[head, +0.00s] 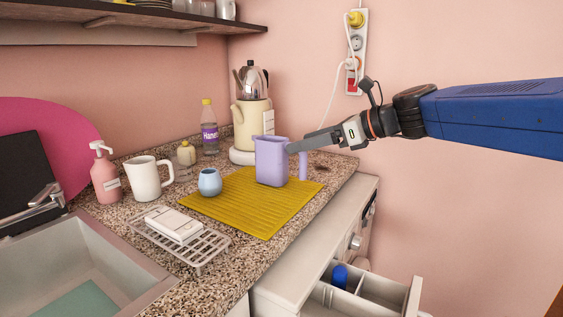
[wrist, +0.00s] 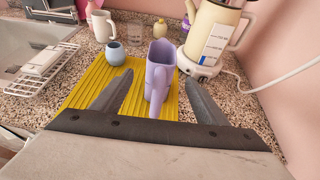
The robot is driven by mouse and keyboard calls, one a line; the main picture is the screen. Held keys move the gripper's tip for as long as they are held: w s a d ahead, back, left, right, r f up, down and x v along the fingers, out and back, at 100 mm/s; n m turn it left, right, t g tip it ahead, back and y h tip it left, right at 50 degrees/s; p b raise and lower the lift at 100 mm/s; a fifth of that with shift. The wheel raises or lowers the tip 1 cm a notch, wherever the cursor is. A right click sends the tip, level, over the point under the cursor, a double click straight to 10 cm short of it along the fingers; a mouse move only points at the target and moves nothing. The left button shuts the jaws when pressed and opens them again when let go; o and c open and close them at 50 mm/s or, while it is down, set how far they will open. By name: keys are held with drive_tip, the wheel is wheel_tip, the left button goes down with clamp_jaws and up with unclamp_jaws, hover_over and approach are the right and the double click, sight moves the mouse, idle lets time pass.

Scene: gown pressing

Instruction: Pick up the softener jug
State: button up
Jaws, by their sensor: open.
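The softener jug appears to be the lilac jug (head: 270,162), upright on the yellow ribbed mat (head: 240,215); no label on it can be read. It also shows in the wrist view (wrist: 161,72), with its handle towards me. My gripper (head: 294,147) is open and reaches in from the right at the jug's handle side. In the wrist view its two fingers (wrist: 157,92) are spread on either side of the handle and hold nothing. I cannot tell whether a finger touches the jug.
A blue cup (head: 209,183) stands left of the jug on the mat. A cream kettle (head: 253,118) stands close behind. A white pitcher (head: 147,180), pink pump bottle (head: 105,178) and wire rack (head: 200,248) are further left. An open drawer (head: 365,290) juts out below the counter.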

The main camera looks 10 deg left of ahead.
sight(280, 145)
drive_tip(key=shift+r+x, duration=0.15)
drive_tip(key=shift+x, duration=1.9)
drive_tip(key=shift+r+x, duration=0.15)
drive_tip(key=shift+x, duration=1.85)
drive_tip(key=shift+w+a, duration=0.1)
drive_tip(key=c, duration=1.4)
drive_tip(key=shift+r, duration=5.05)
drive_tip(key=o, duration=0.3)
drive_tip(key=shift+c, duration=1.4)
